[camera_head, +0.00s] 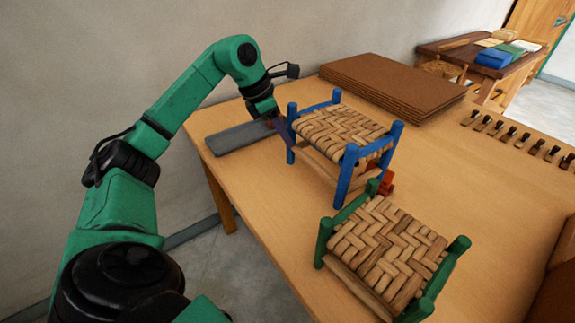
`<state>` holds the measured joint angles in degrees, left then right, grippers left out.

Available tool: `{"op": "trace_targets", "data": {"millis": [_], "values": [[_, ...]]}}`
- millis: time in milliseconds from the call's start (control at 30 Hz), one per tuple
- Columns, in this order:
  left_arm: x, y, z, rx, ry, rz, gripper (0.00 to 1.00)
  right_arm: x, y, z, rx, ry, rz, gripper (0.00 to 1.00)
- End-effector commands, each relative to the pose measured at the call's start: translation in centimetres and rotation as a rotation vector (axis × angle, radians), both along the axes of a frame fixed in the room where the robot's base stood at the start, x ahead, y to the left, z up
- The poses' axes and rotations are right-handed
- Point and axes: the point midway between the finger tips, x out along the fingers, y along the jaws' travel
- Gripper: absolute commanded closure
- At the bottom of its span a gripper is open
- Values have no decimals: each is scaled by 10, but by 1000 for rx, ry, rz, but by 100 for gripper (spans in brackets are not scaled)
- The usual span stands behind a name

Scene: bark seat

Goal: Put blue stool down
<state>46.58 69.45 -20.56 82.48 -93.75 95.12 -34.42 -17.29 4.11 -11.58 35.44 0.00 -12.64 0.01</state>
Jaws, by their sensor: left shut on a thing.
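The blue stool (340,131), with blue posts and a woven bark seat, is upright over the wooden table (480,190), near its left side. I cannot tell whether all its legs touch the table top. My left gripper (279,122) is at the stool's left side and shut on it; the arm reaches in from the left. The fingertips are partly hidden, and the exact part gripped is hard to see. My right gripper is not in view.
A green stool (388,250) with a woven seat stands close in front. A red object (386,184) shows behind a blue leg. A grey slab (238,137) lies left, stacked brown boards (395,82) behind, and a row of dark pegs (515,137) right. The table's right middle is clear.

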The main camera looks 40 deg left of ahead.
Motion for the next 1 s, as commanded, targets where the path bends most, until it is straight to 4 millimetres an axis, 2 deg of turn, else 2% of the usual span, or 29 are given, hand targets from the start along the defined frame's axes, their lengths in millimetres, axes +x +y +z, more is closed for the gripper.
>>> {"op": "trace_targets", "data": {"millis": [33,100,267,400,500,667,700,733,767,1000], "values": [[-1,0,-14,-1,3,0,100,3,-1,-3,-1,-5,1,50],[-1,0,-30,-1,2,1,100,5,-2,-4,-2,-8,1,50],[0,0,-49,-3,-2,0,100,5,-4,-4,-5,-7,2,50],[0,0,-75,-3,1,1,100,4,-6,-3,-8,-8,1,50],[0,0,-84,-3,-3,1,100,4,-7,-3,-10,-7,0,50],[0,0,-84,-2,-4,0,100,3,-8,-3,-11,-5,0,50],[0,0,-86,0,0,0,59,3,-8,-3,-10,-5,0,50],[0,0,-86,0,0,0,47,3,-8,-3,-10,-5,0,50],[0,0,-86,0,0,0,44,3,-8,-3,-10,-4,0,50],[0,0,-85,0,0,0,44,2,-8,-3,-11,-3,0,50]]}}
